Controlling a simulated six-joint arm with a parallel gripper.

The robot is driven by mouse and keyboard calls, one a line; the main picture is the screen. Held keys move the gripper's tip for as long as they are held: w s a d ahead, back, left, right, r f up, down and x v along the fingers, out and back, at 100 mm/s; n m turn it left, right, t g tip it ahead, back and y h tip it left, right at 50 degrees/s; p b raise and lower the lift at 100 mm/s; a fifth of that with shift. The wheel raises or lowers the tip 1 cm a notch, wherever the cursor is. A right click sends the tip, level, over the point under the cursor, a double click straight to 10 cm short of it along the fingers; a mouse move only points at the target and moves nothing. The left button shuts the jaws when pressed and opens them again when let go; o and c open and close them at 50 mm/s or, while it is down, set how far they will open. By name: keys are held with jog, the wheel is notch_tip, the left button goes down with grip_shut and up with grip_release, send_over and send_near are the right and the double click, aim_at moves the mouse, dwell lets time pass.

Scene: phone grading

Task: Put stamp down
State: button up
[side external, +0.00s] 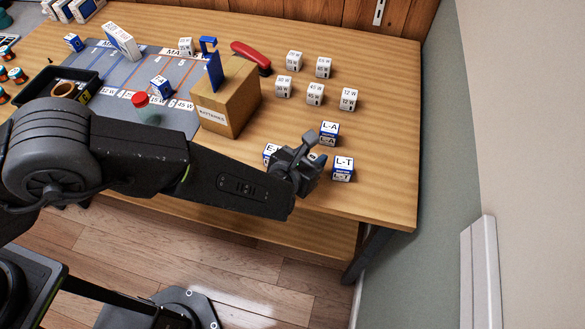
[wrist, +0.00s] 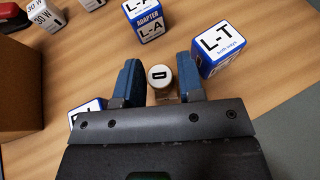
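My gripper (side external: 308,168) is low over the right front part of the table, among the lettered adapter boxes.
The L-T box (side external: 343,168) is just right of my gripper. The L-A box (side external: 329,132) is behind it, and the E-labelled box (side external: 270,153) is close on the left. A cardboard batteries box (side external: 228,98) stands further left. Several wattage cubes (side external: 315,93) stand behind.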

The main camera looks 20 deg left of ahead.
jog(key=v, duration=1)
jog(key=w+a+r+n+g+y, duration=0.1)
jog(key=a+r+n+y, duration=0.2)
jog(key=a+r+n, duration=0.45)
jog(key=a+r+n+y, duration=0.3)
jog(key=a+n+y, duration=0.15)
jog(key=a, duration=0.55)
jog(key=w+a+r+n+g+y, duration=0.1)
jog(key=a+r+n+y, duration=0.2)
jog(key=a+r+n, duration=0.35)
jog(key=s+a+r+n+g, duration=0.3)
jog(key=s+a+n+g, duration=0.1)
jog(key=s+a+n, duration=0.55)
jog(key=s+r+n+h, duration=0.2)
jog(key=s+n, duration=0.2)
jog(key=n, duration=0.2)
jog(key=s+a+r+n+g+h, duration=0.1)
jog(key=s+r+n+h, duration=0.1)
jog(key=n, duration=0.4)
jog(key=shift+s+r+n+h, duration=0.3)
jog(key=shift+s+h, duration=0.45)
jog(key=shift+s, duration=0.45)
